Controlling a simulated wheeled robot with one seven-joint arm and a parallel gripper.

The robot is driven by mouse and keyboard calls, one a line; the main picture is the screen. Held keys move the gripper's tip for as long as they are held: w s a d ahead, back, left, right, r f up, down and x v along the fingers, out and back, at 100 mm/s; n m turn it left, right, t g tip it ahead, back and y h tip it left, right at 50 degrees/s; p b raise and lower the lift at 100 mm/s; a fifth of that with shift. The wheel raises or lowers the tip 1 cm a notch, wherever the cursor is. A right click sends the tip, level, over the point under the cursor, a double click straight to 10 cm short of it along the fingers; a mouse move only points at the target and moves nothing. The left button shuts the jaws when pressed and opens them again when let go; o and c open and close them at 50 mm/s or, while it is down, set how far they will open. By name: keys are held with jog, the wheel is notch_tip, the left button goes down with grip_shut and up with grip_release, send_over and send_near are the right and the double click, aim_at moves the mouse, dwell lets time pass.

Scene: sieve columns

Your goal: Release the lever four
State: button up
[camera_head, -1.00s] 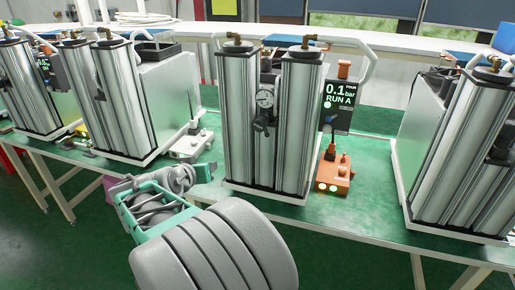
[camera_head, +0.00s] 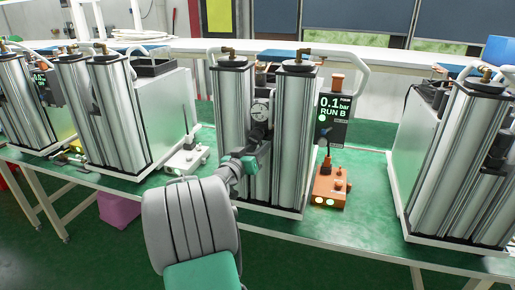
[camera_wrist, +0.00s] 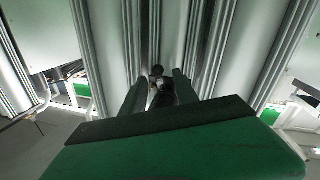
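The middle unit has two tall silver columns (camera_head: 232,130), with a round gauge (camera_head: 260,111) and a dark lever between them. My gripper (camera_head: 262,152) is in front of the gap between the columns, just below the gauge, and hides most of the lever. In the wrist view the two dark fingers (camera_wrist: 157,92) stand apart on either side of the black lever (camera_wrist: 163,97). I see gaps beside the lever, so the gripper looks open around it. The display (camera_head: 333,112) beside the columns reads 0.1 bar, RUN B.
An orange box (camera_head: 328,187) with lit lamps stands right of the middle unit, and a pale box (camera_head: 187,160) stands left. More column units stand at the left (camera_head: 121,115) and right (camera_head: 462,160).

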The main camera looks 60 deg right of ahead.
grip_shut()
dwell(0.3)
jog(key=shift+s+d+r+n+h+b, duration=0.15)
jog(key=shift+s+n+b, duration=0.15)
jog(key=shift+n, duration=0.45)
jog(key=shift+s+a+n+h+b, duration=0.1)
jog(key=shift+s+n+h+b, duration=0.1)
jog(key=shift+n+b, duration=0.4)
jog(key=shift+o, duration=0.2)
grip_release()
